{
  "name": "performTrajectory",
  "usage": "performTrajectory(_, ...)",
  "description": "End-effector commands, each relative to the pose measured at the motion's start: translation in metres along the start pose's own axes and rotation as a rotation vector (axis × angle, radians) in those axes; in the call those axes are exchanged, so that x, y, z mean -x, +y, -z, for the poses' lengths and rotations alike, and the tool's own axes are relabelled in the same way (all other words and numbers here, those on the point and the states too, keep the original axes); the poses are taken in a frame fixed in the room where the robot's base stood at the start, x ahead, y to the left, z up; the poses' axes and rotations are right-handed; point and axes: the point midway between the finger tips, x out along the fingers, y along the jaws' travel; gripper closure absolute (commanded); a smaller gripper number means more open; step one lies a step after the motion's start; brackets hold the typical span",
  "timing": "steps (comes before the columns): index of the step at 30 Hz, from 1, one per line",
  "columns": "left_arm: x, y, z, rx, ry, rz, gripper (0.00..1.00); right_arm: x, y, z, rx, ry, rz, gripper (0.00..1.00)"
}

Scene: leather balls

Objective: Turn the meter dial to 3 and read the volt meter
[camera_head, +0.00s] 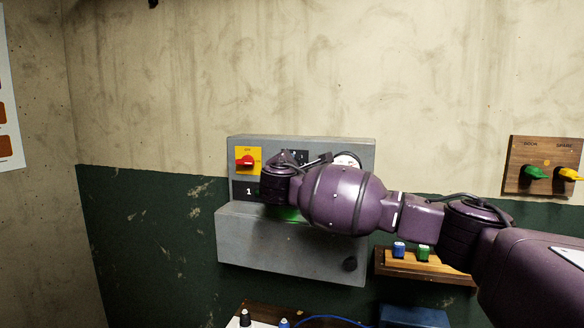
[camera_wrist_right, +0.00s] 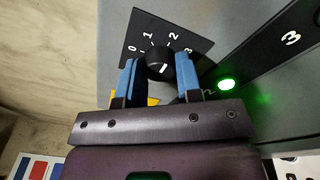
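The meter dial's black knob (camera_wrist_right: 160,62) sits on a black plate (camera_wrist_right: 143,30) marked 0, 1, 2 and 3, in the right wrist view. My right gripper (camera_wrist_right: 159,68) has its blue fingers on either side of the knob, with little or no gap; I cannot tell whether they press on it. A short white mark shows on the knob. In the head view my right arm covers most of the dial plate (camera_head: 301,155). The round white meter (camera_head: 347,160) shows only partly above my arm, and its reading cannot be made out. My left gripper is not in view.
The grey wall box (camera_head: 365,152) also carries a red switch (camera_head: 245,162) on yellow. A green light (camera_wrist_right: 227,84) glows beside the dial. A wooden panel (camera_head: 515,170) with green and yellow knobs is at right; a shelf (camera_head: 440,270) with blue and green items is below.

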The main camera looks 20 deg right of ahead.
Motion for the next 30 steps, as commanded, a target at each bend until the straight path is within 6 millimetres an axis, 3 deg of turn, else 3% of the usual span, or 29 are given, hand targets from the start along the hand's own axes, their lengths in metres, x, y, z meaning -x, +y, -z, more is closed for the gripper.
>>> performTrajectory(3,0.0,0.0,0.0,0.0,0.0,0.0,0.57,0.0,0.0,0.0,0.0,0.0,0.0,0.91)
performTrajectory(14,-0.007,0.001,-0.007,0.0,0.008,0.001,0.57,0.0,-0.003,0.002,-0.073,-0.005,-0.006,0.91)
performTrajectory(30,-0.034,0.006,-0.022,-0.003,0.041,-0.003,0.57,-0.001,-0.005,0.005,-0.496,-0.03,-0.042,0.91)
